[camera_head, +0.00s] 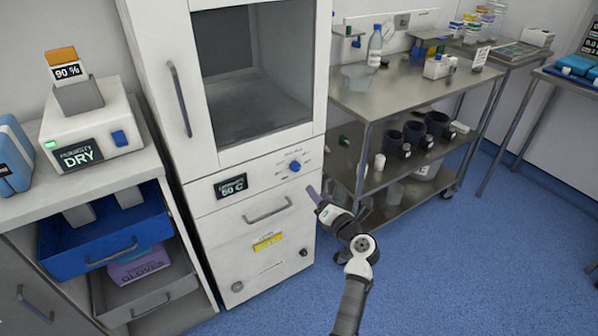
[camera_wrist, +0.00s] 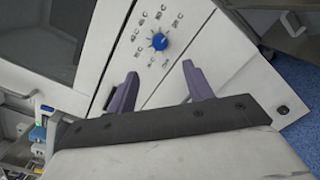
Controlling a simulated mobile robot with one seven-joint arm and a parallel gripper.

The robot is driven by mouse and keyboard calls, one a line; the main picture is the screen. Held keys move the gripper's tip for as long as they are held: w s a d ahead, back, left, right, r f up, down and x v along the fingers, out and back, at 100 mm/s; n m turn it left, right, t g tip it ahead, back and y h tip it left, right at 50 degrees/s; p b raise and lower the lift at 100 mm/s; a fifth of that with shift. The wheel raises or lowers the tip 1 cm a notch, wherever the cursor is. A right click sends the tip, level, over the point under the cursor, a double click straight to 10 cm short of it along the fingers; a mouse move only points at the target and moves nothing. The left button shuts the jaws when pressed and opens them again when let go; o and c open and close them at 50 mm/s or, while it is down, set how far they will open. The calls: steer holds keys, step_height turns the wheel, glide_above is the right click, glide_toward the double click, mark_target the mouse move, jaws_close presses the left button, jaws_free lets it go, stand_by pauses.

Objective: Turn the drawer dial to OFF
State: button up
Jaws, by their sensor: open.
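The drawer dial is a round blue knob (camera_head: 295,166) on the white cabinet front, just below the glass window. My gripper (camera_head: 313,193) is in front of the cabinet, to the lower right of the dial. In the wrist view its two purple-grey fingers (camera_wrist: 158,82) are spread apart with nothing between them. The dial lies beyond the fingertips, not touched.
A display reading 50 C (camera_head: 231,186) sits left of the dial, and a drawer handle (camera_head: 267,211) is below. A steel cart (camera_head: 350,100) with bottles and dark cups stands right. An open blue drawer (camera_head: 100,250) juts out at left. The blue floor (camera_head: 440,260) in front is clear.

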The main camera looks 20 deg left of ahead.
mark_target(297, 169)
steer(key=x, duration=1.2)
steer(key=shift+w+a, duration=0.15)
steer(key=c, duration=1)
steer(key=shift+o, duration=0.2)
